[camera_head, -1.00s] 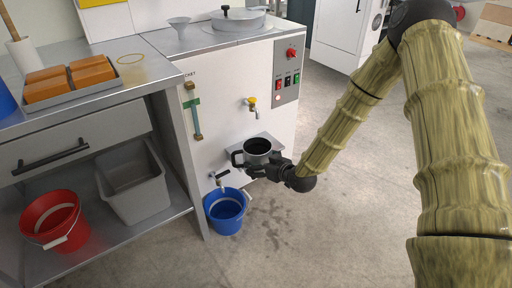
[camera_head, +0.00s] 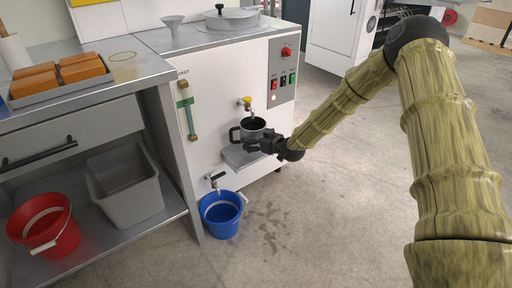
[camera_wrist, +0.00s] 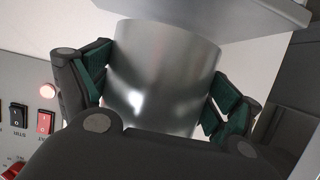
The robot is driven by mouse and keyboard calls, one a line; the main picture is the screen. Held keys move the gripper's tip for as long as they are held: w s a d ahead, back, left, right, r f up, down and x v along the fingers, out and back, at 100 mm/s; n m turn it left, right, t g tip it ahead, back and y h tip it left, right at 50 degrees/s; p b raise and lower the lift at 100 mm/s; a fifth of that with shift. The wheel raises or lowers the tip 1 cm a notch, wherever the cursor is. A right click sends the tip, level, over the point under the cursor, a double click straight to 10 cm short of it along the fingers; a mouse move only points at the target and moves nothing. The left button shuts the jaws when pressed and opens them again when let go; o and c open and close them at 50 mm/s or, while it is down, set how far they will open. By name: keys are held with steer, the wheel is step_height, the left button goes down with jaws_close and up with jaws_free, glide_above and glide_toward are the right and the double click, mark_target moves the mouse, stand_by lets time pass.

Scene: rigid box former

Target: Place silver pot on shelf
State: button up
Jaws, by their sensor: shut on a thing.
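The silver pot (camera_head: 252,127) has a dark inside and a black handle on its left. It is upright in front of the white machine, just below the yellow-handled tap (camera_head: 248,103). My gripper (camera_head: 262,142) is shut on the pot from the front right. The wrist view shows the pot's shiny side (camera_wrist: 162,75) between the two green-padded fingers (camera_wrist: 165,95). The small grey shelf (camera_head: 243,155) juts from the machine's front below the pot. The pot appears held above the shelf, with the shelf's surface now largely uncovered.
A lower tap (camera_head: 215,180) sits above a blue bucket (camera_head: 222,214) on the floor. The machine's switch panel (camera_head: 283,74) is right of the upper tap. A steel bench (camera_head: 150,66) with a tray of orange blocks (camera_head: 58,78) stands left.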

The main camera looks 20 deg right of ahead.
steer(key=shift+w+d, duration=0.2)
steer(key=shift+w, duration=0.6)
steer(key=shift+s+f+b, duration=0.1)
steer(key=shift+f+b, duration=0.85)
steer(key=shift+f, duration=0.8)
steer(key=shift+f, duration=0.15)
steer(key=o, duration=1.1)
